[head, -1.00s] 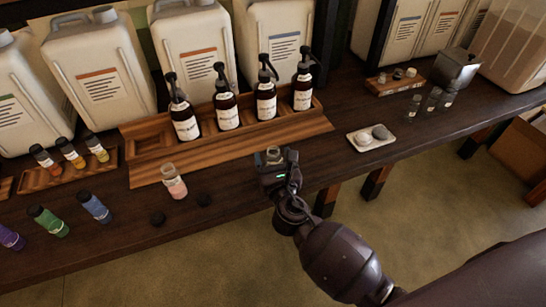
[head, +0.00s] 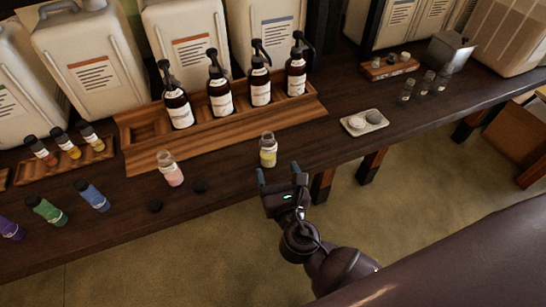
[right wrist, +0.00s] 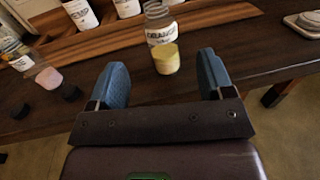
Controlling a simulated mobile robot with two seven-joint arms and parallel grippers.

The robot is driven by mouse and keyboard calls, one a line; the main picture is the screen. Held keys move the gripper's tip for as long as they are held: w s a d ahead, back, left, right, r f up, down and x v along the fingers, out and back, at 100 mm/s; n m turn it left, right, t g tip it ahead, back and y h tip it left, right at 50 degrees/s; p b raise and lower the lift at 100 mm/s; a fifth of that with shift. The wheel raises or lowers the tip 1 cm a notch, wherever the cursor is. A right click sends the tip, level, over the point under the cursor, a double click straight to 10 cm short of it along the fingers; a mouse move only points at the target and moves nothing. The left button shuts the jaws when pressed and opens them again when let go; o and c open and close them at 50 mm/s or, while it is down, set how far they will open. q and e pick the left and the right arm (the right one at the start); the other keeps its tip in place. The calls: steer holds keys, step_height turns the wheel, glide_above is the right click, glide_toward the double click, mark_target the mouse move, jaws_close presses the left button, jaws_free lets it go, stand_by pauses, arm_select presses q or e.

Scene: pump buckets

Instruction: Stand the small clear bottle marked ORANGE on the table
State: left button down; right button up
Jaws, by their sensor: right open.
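The small clear bottle marked ORANGE (head: 268,150) stands upright on the table (head: 325,140) near its front edge, with yellow contents in its lower part. In the right wrist view the bottle (right wrist: 162,38) is beyond the fingertips, and its white label faces me. My right gripper (head: 279,174) is open and empty, just in front of the bottle and apart from it. In the right wrist view its two blue fingers (right wrist: 163,72) are spread wide. My left gripper is not in view.
A bottle with pink contents (head: 171,170) and two dark caps (head: 199,187) are to the left. Several pump bottles (head: 219,95) stand in a wooden rack (head: 225,126) behind. A pale tray (head: 365,123) with round items is to the right. The table between it and the bottle is clear.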

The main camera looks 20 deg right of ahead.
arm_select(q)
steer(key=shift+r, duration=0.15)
arm_select(e)
steer(key=shift+s+a, duration=0.1)
steer(key=shift+s, duration=1)
steer(key=s+d+f+m+g+y, duration=0.1)
steer(key=s+d+f+m+g, duration=0.2)
steer(key=m, duration=1.3)
steer(key=s+d+f+m+g+y, duration=0.1)
steer(key=s+d+f+m+g, duration=0.3)
steer(key=s+d+f+m, duration=0.4)
steer(key=s+f+m, duration=0.1)
steer(key=s+m, duration=0.3)
steer(key=m, duration=0.5)
steer(key=shift+d, duration=0.2)
arm_select(q)
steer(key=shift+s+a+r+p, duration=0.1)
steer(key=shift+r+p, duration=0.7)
steer(key=shift+p, duration=0.35)
arm_select(e)
steer(key=shift+s+d+r, duration=0.15)
steer(key=shift+s+r, duration=0.05)
steer(key=shift+r, duration=0.55)
